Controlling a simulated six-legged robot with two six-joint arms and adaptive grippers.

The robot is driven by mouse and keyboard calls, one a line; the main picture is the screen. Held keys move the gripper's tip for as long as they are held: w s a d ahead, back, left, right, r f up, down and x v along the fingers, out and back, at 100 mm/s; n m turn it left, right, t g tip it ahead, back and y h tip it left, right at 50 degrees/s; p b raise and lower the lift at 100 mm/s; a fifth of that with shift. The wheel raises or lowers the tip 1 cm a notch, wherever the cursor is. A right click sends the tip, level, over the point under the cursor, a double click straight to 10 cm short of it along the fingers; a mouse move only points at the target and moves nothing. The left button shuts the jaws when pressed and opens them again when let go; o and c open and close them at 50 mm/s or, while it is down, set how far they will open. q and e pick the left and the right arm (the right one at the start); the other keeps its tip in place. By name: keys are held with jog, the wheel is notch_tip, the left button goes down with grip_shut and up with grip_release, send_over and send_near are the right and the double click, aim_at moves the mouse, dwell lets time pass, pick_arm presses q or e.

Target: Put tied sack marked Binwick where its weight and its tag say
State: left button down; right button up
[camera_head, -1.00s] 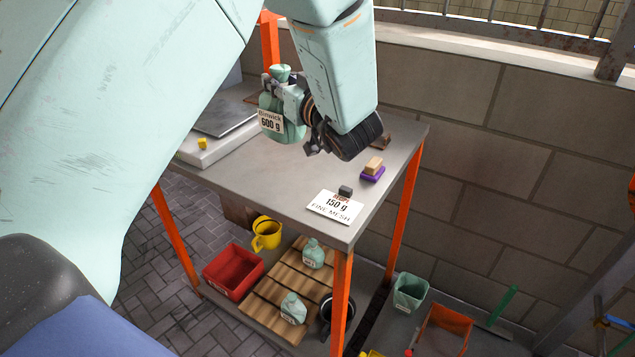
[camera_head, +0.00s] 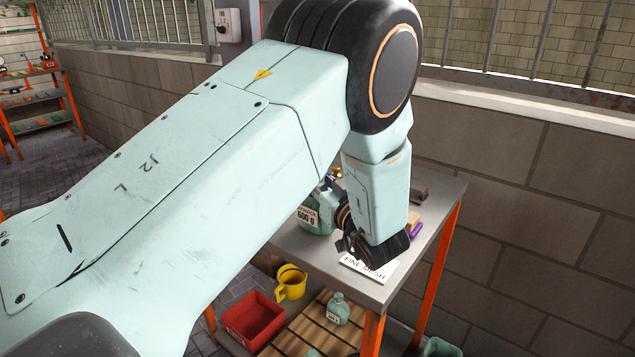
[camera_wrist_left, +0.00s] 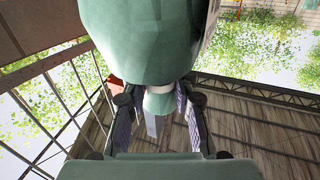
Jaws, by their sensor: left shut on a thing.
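My left gripper (camera_head: 333,187) comes in over the metal table (camera_head: 285,240) and is shut on the neck of a pale green tied sack (camera_head: 323,222). A tag (camera_head: 306,216) on the sack reads 600 g, with a partly covered name above. I cannot tell whether the sack's base touches the table. In the left wrist view the sack (camera_wrist_left: 140,42) fills the top, its neck between the two fingers (camera_wrist_left: 158,108). A white card (camera_head: 368,266) lies at the table's front corner, partly behind the wrist; FINE MESH shows on it. My right gripper is not in view.
A purple block (camera_head: 416,230) lies near the table's right edge. A block wall (camera_head: 520,200) stands behind.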

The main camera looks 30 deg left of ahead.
pick_arm(q)
jog(key=shift+d+r, duration=0.2)
jog(key=shift+r, duration=0.1)
jog(key=shift+s+a+f, duration=0.1)
jog(key=shift+s, duration=0.05)
jog(key=c, duration=1.5)
grip_release()
jog(key=shift+a+f, duration=0.15)
jog(key=shift+f, duration=0.1)
jog(key=o, duration=0.4)
jog(key=shift+d+r, duration=0.1)
jog(key=shift+d, duration=0.1)
jog(key=shift+o, duration=0.2)
jog(key=shift+a, duration=0.15)
jog(key=shift+r, duration=0.15)
